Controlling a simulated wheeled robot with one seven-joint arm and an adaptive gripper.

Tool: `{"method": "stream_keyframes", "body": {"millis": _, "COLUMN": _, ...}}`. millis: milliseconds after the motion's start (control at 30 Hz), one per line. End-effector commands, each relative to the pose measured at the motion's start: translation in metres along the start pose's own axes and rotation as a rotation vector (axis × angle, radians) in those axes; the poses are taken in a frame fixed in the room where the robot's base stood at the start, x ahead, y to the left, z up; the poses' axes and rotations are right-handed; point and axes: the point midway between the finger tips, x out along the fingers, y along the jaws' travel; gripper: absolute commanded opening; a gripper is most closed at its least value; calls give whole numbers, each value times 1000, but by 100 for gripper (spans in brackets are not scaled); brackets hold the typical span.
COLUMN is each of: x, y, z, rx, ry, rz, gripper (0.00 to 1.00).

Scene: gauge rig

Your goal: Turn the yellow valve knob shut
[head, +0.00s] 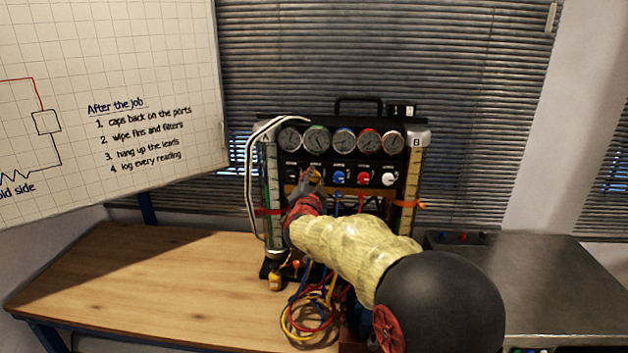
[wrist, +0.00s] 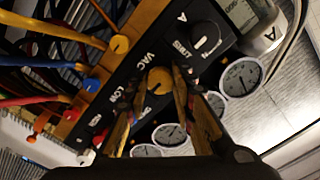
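The yellow valve knob (wrist: 160,80) is on the black panel of the gauge rig, by the label VAC in the wrist view. In the head view the yellow knob (head: 316,174) is partly hidden behind my gripper (head: 309,183). In the wrist view the two fingers of my gripper (wrist: 158,77) are apart, one on each side of the yellow knob. They look close to its sides; I cannot tell whether they touch it. The knob's pointer mark is not clear.
A black knob (wrist: 207,38) marked SHUT sits close beside the yellow one. Blue (head: 338,176), red (head: 364,178) and white (head: 389,179) knobs continue the row, under several gauges (head: 343,140). Coloured hoses (head: 312,312) hang below. The wooden bench (head: 150,280) is clear at left.

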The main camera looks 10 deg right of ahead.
Motion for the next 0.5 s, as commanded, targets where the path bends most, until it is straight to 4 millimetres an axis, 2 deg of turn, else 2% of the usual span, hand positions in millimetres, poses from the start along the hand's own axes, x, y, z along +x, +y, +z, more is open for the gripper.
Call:
{"method": "stream_keyframes", "body": {"millis": 333, "x": 0, "y": 0, "z": 1, "rx": -1, "ry": -1, "rz": 0, "gripper": 44}}
{"method": "stream_keyframes", "body": {"millis": 500, "x": 0, "y": 0, "z": 0, "rx": -1, "ry": 0, "rz": 0, "gripper": 44}}
